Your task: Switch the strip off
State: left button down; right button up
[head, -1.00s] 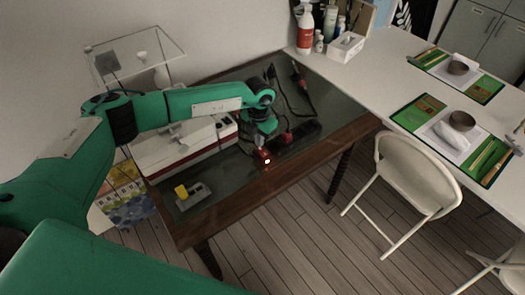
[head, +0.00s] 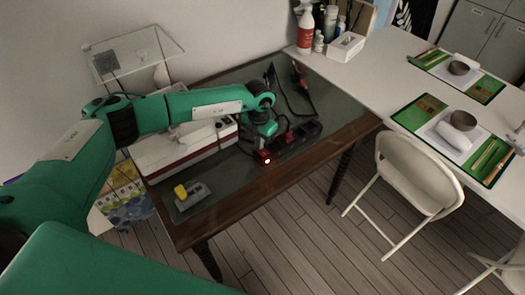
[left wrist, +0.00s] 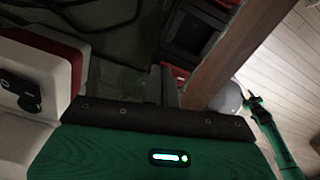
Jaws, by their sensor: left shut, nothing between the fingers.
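The black power strip (head: 294,141) lies along the front edge of the dark green table mat, with plugs and cords at it. Its red switch end (head: 262,157) is at the left, with a small bright white spot on it. My left gripper (head: 258,145) points down right at this end, shut and empty. I cannot tell whether its tips touch the switch. In the left wrist view the strip (left wrist: 189,34) shows dark beside the wooden edge, with red near the fingers.
A white and red case (head: 185,150) stands left of the strip. A red-tipped tool (head: 300,78) with a black cord lies behind. A white chair (head: 420,175) stands right.

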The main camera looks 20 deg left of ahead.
pick_arm(q)
jog(key=shift+r+p, duration=0.4)
jog(key=shift+r, duration=0.25)
dwell(0.5)
